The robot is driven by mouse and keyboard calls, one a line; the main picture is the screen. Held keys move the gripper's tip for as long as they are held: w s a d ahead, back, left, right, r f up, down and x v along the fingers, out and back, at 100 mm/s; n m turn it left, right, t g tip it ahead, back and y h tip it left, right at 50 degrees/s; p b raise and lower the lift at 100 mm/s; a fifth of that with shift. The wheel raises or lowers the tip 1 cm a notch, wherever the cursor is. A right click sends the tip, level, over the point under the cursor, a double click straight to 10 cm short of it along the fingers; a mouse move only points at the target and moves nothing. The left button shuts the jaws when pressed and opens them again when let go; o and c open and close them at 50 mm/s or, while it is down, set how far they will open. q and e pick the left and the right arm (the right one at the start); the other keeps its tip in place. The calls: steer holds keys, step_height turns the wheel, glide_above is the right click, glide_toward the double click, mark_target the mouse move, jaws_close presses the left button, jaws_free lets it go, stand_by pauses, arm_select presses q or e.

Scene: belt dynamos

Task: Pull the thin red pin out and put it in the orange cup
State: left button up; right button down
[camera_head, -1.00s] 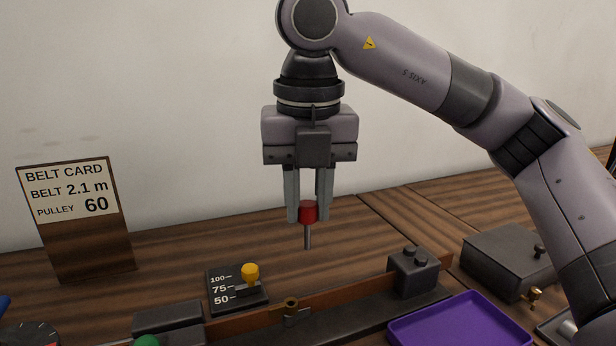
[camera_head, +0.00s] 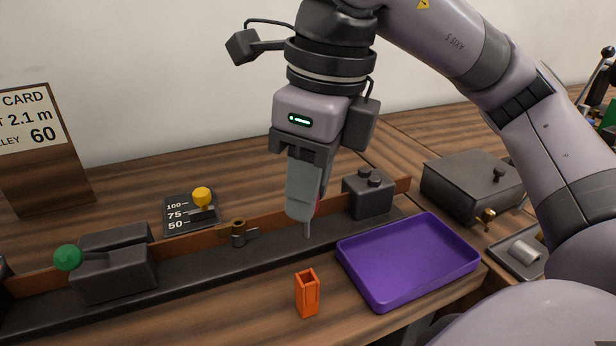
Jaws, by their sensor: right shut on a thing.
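My right gripper (camera_head: 303,215) is shut on the thin red pin. The pin's grey shank (camera_head: 308,229) points down below the fingertips, and only a sliver of its red head shows beside the fingers. The pin hangs in front of the brown belt strip, above the dark rail. The orange cup (camera_head: 307,298) is a small, narrow, upright square cup on the wood in front of the rail. It stands below the pin and nearer to me. My left gripper is not in view.
A purple tray (camera_head: 377,297) lies right of the cup. A dark rail (camera_head: 190,278) runs behind it, bearing a green-knobbed block (camera_head: 115,272), a brass fitting (camera_head: 238,232) and a dark block (camera_head: 368,196). A yellow-knobbed scale plate (camera_head: 178,213) is behind. A grey box (camera_head: 470,185) stands right.

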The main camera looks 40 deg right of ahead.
mark_target(309, 230)
steer(key=shift+f+b, duration=0.7)
steer(key=shift+b, duration=0.1)
step_height(309, 230, down, 4)
steer(key=b, duration=0.3)
steer(key=shift+f+b, duration=0.25)
steer(key=shift+b, duration=0.25)
stand_by(0.4)
stand_by(0.9)
steer(key=shift+f+b, duration=1.2)
steer(key=shift+b, duration=0.15)
steer(key=shift+f+b, duration=1.2)
steer(key=shift+f, duration=0.15)
